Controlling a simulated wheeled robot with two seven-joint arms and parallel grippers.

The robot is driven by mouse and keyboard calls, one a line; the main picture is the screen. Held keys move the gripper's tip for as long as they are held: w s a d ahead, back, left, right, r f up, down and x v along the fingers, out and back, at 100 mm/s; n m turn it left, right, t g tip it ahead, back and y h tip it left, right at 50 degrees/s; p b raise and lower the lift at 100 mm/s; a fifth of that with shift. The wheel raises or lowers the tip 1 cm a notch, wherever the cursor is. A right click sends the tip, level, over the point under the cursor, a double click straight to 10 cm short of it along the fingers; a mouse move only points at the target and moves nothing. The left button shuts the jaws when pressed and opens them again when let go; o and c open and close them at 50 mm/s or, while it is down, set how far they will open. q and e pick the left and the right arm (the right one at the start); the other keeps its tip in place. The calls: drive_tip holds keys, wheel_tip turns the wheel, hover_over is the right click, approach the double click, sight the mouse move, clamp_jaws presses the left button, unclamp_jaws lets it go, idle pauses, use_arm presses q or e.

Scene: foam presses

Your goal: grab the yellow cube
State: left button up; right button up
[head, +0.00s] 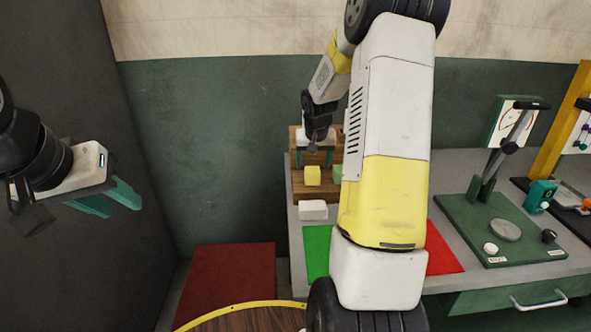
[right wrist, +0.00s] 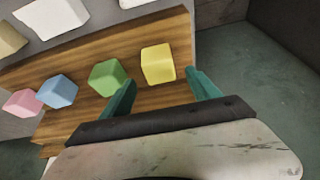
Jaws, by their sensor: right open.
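The yellow cube (head: 312,175) sits on a wooden stepped rack (head: 303,193) at the left end of the grey table. In the right wrist view the yellow cube (right wrist: 158,63) lies just beyond and between the open fingertips of my right gripper (right wrist: 163,82), with no contact visible. In the head view my right gripper (head: 316,155) is behind and above the cube. My left gripper (head: 115,200) is open and empty at the far left, away from the table.
A green cube (right wrist: 108,77) stands close beside the yellow one, near one right finger. A blue cube (right wrist: 58,91) and a pink cube (right wrist: 22,103) follow. A white block (head: 313,210) lies in front of the rack. A green press (head: 500,228) stands at the right.

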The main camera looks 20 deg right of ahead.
sight(313, 170)
drive_tip(key=x, duration=0.4)
drive_tip(key=shift+f, duration=0.4)
drive_tip(key=c, duration=1.4)
